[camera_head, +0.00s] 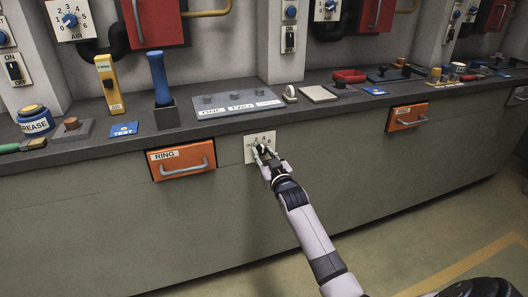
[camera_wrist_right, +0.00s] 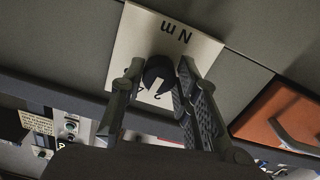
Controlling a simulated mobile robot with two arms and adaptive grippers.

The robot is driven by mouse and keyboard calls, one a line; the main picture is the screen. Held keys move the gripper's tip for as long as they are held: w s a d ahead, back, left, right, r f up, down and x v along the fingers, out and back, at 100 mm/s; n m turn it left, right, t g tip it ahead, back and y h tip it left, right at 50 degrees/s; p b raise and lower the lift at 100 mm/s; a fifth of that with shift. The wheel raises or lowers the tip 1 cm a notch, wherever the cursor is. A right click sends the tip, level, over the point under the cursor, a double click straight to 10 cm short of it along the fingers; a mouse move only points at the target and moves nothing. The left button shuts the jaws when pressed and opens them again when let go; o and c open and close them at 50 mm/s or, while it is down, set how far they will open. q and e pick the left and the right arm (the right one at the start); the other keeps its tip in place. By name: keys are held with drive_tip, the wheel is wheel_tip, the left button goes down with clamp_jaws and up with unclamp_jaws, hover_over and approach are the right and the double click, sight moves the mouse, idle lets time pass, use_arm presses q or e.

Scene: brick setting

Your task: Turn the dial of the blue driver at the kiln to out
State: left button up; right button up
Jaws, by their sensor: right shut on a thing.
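My right gripper (camera_head: 264,152) reaches the white dial plate (camera_head: 250,156) on the front of the bench, just right of the RING drawer. Its fingers (camera_wrist_right: 162,82) are shut on a dark round dial (camera_wrist_right: 156,69), one on each side. The plate (camera_wrist_right: 207,47) carries numbers and letters, partly hidden by the fingers; the dial's setting cannot be read. A blue-handled tool (camera_head: 158,75), perhaps the blue driver, stands upright in a dark block (camera_head: 166,113) on the bench top, apart from the gripper. I see no label for a kiln. My left gripper is not in view.
The orange RING drawer (camera_head: 183,158) with its handle is left of the dial plate. On the bench top are a yellow tool (camera_head: 109,84), a blue TEST card (camera_head: 124,129) and a grey block with labels (camera_head: 236,105). The floor (camera_head: 430,235) at right is clear.

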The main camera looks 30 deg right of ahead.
drive_tip(key=n+p, duration=0.3)
drive_tip(key=n, duration=0.3)
drive_tip(key=shift+d+r+n, duration=0.1)
drive_tip(key=shift+n, duration=1.9)
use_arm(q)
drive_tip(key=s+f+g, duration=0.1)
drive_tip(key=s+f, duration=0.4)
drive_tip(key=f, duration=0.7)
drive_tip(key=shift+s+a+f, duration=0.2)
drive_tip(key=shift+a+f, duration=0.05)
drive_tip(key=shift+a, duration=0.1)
use_arm(e)
drive_tip(key=shift+n, duration=1.8)
drive_tip(key=o, duration=1.2)
drive_tip(key=shift+c, duration=0.2)
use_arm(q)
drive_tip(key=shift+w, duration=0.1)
use_arm(e)
drive_tip(key=shift+s, duration=0.15)
